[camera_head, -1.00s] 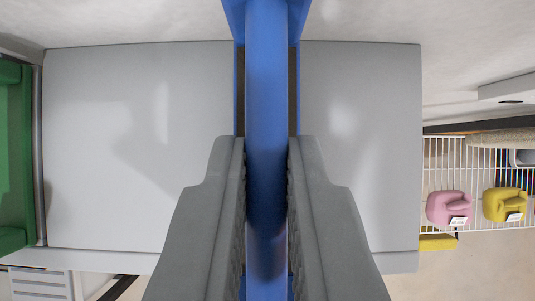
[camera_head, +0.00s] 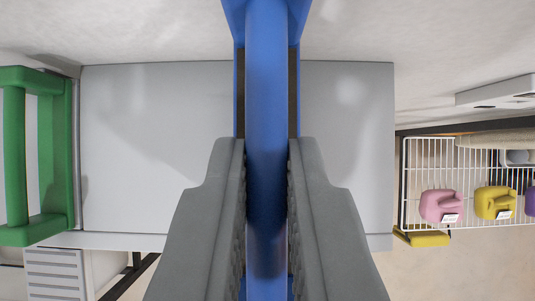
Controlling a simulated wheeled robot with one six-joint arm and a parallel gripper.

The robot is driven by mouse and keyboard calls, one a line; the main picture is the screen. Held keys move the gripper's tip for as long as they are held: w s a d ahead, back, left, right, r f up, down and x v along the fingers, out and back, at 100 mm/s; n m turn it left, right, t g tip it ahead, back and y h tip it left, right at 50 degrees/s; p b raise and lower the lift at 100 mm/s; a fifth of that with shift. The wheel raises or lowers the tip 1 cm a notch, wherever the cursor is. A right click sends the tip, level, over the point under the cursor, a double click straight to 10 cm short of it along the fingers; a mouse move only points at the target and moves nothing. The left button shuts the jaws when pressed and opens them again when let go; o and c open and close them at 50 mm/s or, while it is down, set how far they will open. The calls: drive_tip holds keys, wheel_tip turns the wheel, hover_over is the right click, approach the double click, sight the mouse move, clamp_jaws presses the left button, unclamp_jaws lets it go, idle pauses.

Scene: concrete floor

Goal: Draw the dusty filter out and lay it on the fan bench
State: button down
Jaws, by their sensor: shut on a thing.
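My gripper (camera_head: 266,150) is shut on a blue bar (camera_head: 266,75), with one grey finger on each side. The bar looks like the handle of a blue framed piece that I take to be the filter. Dark gaps show between the bar and its frame. The handle blocks the view of the rest of the piece, so any dust on it is hidden. Behind it is a plain light grey slab (camera_head: 160,150), apart from my fingers. I cannot tell whether this slab is the fan bench.
A green handle-shaped frame (camera_head: 55,150) stands at the slab's left edge. A grey slatted piece (camera_head: 55,275) is at lower left. On the right, a white wire basket (camera_head: 410,170) holds pink (camera_head: 441,204) and yellow (camera_head: 494,202) objects. A pale box (camera_head: 500,92) is above it.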

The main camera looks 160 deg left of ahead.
drive_tip(key=shift+r, duration=1.4)
drive_tip(key=shift+s, duration=0.1)
